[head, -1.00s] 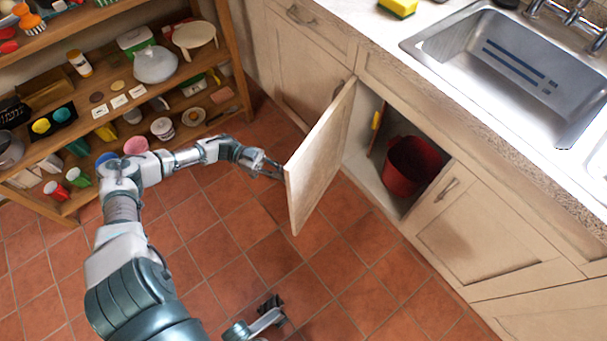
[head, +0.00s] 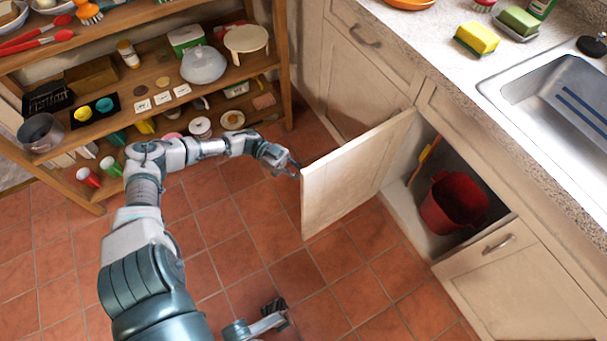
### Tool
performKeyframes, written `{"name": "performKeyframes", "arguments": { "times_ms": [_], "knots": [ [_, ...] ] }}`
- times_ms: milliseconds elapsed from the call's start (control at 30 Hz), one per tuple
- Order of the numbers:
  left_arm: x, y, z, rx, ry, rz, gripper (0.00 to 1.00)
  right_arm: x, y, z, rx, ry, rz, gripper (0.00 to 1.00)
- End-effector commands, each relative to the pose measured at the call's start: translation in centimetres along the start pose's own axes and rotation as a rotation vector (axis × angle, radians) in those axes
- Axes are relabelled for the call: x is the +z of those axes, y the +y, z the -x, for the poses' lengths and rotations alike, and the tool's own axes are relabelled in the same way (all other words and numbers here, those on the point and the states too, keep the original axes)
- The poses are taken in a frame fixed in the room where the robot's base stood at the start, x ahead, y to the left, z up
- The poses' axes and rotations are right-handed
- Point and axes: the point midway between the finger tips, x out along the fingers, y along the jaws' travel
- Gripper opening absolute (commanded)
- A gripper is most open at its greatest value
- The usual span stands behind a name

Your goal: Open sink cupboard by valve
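The sink cupboard door (head: 350,172) is a pale wooden panel, swung out wide from the cabinet front. Its hinged side is at the left of the opening.
A wooden shelf unit (head: 284,60) with dishes and cups stands at the back left, behind my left arm. The tiled floor (head: 250,225) before the cupboard is clear.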

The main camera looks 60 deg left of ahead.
Motion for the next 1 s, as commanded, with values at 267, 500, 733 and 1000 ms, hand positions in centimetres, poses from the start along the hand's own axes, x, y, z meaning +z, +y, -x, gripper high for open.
{"name": "performKeyframes", "arguments": {
  "times_ms": [267, 500, 733, 1000],
  "knots": [
    [0.0, 0.0, -0.1, -0.001, 0.002, 0.002, 0.37, 0.0, 0.0, 0.0, 0.000, 0.000, 0.000, 0.40],
    [-0.1, 0.0, 0.2, -0.001, 0.002, 0.001, 0.37, -0.5, 0.1, 0.1, 0.001, 0.001, 0.001, 0.40],
    [0.1, -0.1, 4.1, -0.004, 0.001, 0.001, 0.37, -0.4, 0.1, 0.1, 0.000, 0.002, 0.000, 0.40],
    [0.2, -0.2, 9.8, -0.004, 0.003, 0.002, 0.37, -0.3, 0.1, 0.1, 0.001, 0.002, 0.000, 0.40]
  ]
}}
